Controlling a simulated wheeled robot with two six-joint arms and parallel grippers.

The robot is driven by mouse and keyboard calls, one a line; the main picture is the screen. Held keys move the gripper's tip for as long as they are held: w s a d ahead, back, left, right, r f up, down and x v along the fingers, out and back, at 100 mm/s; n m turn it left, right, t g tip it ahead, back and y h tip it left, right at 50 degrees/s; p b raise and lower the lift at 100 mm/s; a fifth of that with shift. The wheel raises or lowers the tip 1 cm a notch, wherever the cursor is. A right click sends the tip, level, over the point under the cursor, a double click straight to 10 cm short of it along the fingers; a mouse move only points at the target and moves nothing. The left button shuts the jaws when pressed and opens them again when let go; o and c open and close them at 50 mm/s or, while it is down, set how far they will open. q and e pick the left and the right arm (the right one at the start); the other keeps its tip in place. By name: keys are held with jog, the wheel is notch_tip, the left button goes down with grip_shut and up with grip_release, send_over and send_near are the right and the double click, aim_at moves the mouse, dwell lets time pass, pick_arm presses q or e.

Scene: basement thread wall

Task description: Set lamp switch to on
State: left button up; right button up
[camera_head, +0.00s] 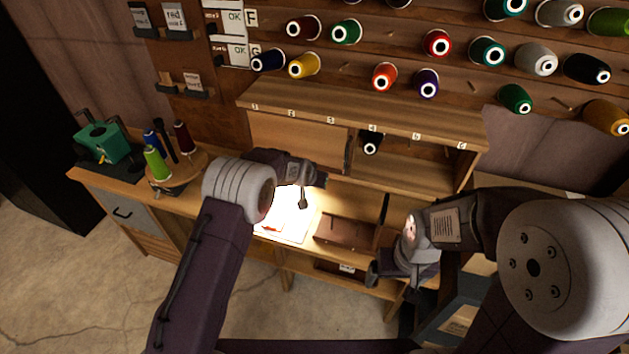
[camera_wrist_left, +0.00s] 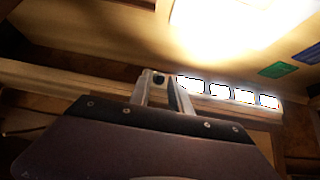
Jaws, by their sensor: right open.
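The lamp's bright light falls on the bench and a white sheet (camera_head: 285,220) in the head view. I cannot make out the lamp body or its switch for certain. My left gripper (camera_head: 312,180) reaches in over the lit bench under the shelf. In the left wrist view, its two fingers (camera_wrist_left: 160,88) stand with a gap between them and a small dark round thing (camera_wrist_left: 158,78) at the tips. I cannot tell whether they touch it or whether it is the switch. My right gripper (camera_head: 392,255) is open and empty by the bench's front edge.
Thread spools (camera_head: 303,64) hang on pegs above a wooden shelf (camera_head: 350,110). A green device (camera_head: 103,142) and a round spool stand (camera_head: 178,172) are at the left. An open brown box (camera_head: 345,232) lies on the bench. White rectangles (camera_wrist_left: 219,91) glow in the left wrist view.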

dwell(0.3)
pick_arm(q)
jog(key=b+v, duration=0.1)
jog(key=v, duration=0.8)
jog(key=shift+a, duration=0.1)
jog(key=w+a+r+t, duration=0.1)
jog(key=a+r, duration=0.3)
jog(key=s+a+n+g+y, duration=0.1)
jog(key=s+a+n+y, duration=0.1)
jog(key=s+a, duration=0.6)
jog(key=s+a+f+g, duration=0.1)
jog(key=s+f+g, duration=0.1)
jog(key=s, duration=0.5)
jog(key=s+a+f+n+g, duration=0.1)
jog(key=s+f+g, duration=0.1)
jog(key=s, duration=0.6)
jog(key=s+a+f+g, duration=0.2)
jog(key=s+f, duration=0.2)
jog(key=s, duration=0.4)
jog(key=shift+n, duration=0.4)
